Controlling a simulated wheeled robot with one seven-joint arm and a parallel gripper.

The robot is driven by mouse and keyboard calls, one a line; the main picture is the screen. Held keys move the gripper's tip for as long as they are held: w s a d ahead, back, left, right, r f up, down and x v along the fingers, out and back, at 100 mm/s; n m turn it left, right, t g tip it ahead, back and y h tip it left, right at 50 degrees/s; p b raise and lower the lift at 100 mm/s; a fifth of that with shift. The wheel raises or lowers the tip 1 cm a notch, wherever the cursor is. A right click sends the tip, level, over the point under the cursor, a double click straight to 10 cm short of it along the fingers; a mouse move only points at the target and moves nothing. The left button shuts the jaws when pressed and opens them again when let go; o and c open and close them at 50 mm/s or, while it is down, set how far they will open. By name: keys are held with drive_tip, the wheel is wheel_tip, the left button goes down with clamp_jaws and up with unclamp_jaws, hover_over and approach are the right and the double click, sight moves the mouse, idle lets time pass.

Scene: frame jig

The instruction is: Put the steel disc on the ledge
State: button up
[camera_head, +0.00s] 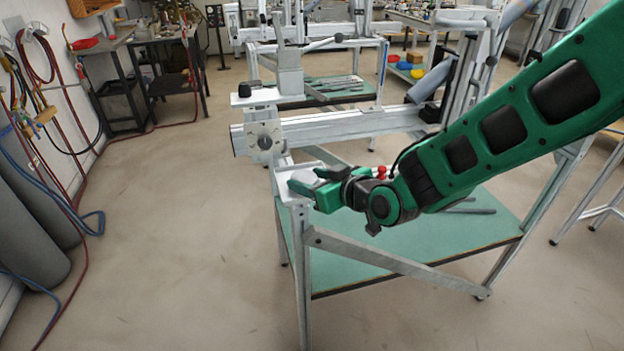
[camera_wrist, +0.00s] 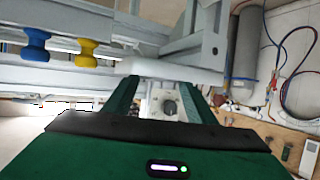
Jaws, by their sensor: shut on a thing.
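My gripper (camera_head: 311,181) is at the near left corner of the frame, right over the white ledge (camera_head: 284,176) on top of the corner post. In the wrist view, my gripper (camera_wrist: 166,82) shows as two green fingers with a gap between them. A grey piece with a round dark centre, apparently the steel disc (camera_wrist: 168,107), shows between the fingers. In the head view the fingers and the small scale hide the disc. A pale bar, seemingly the ledge (camera_wrist: 172,70), crosses past the fingertips. I cannot tell whether the disc touches the ledge.
A grey beam (camera_head: 345,125) with a round-holed end plate (camera_head: 265,142) runs just behind my gripper. A green shelf (camera_head: 400,255) lies below. Blue (camera_wrist: 36,46) and yellow (camera_wrist: 87,54) rollers show in the wrist view. The floor at left (camera_head: 170,230) is clear.

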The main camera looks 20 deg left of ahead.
drive_tip(key=shift+f, duration=0.15)
drive_tip(key=o, duration=1.2)
drive_tip(key=shift+o, duration=0.2)
drive_tip(key=shift+d+f, duration=0.1)
drive_tip(key=shift+f, duration=0.05)
drive_tip(key=shift+w+d, duration=0.1)
drive_tip(key=shift+d, duration=0.05)
drive_tip(key=shift+d+r, duration=0.15)
drive_tip(key=shift+r, duration=0.05)
drive_tip(key=v, duration=1.1)
drive_tip(key=shift+s+r, duration=0.3)
drive_tip(key=shift+s, duration=0.15)
